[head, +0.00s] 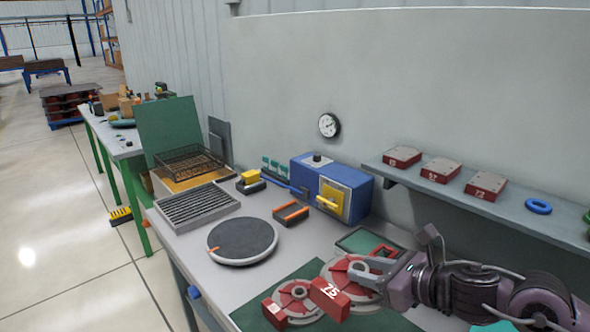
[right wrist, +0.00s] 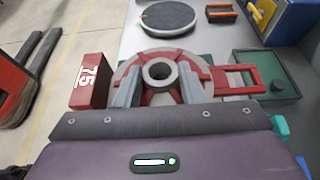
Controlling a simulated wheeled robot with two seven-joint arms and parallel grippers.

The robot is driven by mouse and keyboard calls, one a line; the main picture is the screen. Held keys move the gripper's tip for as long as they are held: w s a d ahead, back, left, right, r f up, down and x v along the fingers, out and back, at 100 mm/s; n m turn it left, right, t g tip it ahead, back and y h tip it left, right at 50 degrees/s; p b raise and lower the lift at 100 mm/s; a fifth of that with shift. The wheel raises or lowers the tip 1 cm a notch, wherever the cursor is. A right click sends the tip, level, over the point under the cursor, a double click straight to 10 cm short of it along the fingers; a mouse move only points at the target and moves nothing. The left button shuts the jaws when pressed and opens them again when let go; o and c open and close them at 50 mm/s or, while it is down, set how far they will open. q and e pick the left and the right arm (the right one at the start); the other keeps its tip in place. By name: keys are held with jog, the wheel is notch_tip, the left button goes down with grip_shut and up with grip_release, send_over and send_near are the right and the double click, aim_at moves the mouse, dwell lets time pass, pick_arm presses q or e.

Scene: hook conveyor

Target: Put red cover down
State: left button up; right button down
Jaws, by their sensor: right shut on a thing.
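A red cover (head: 341,271) with a grey round plate and a red block marked 75 is at the front right of the bench. My right gripper (head: 372,268) is shut on it. In the right wrist view, the two fingers (right wrist: 158,88) stand on either side of the cover's grey hub (right wrist: 160,73). The block marked 75 (right wrist: 91,82) points left there. A second red cover (head: 294,296) lies beside it on a dark green mat (head: 255,317). I cannot tell whether the held cover touches the mat. My left gripper is out of view.
A round dark turntable (head: 242,240) stands left of the covers. A green tray (head: 366,240) is close behind the held cover. A blue box (head: 331,183) with a yellow switch stands at the wall. A shelf (head: 470,207) with several red blocks overhangs the right side.

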aim_at(358, 267)
jog(key=r, duration=0.1)
jog(key=w+a+r+m+t+h, duration=0.1)
jog(key=w+r+m, duration=0.1)
jog(key=shift+a+t+h, duration=0.3)
jog(key=shift+w+r+m+t+h, duration=0.25)
jog(key=shift+r+m+t+h, duration=0.05)
jog(key=shift+r+m+h, duration=0.35)
jog(key=shift+d+r+m+h, duration=0.1)
jog(key=shift+r+m+h, duration=0.2)
jog(key=shift+h, duration=0.25)
jog(key=shift+s+d+r+m+t+h, duration=0.15)
jog(key=shift+d+m+t+h, duration=0.1)
jog(key=shift+m+h, duration=0.2)
jog(key=shift+w+d+r+m+t+h, duration=0.15)
jog(key=shift+d+m+h, duration=0.1)
jog(key=shift+m+h, duration=0.15)
jog(key=shift+s+d+r+m+h, duration=0.1)
jog(key=shift+s+d+m+h, duration=0.85)
jog(key=shift+h, duration=0.4)
jog(key=shift+w, duration=0.1)
jog(key=shift+w, duration=0.1)
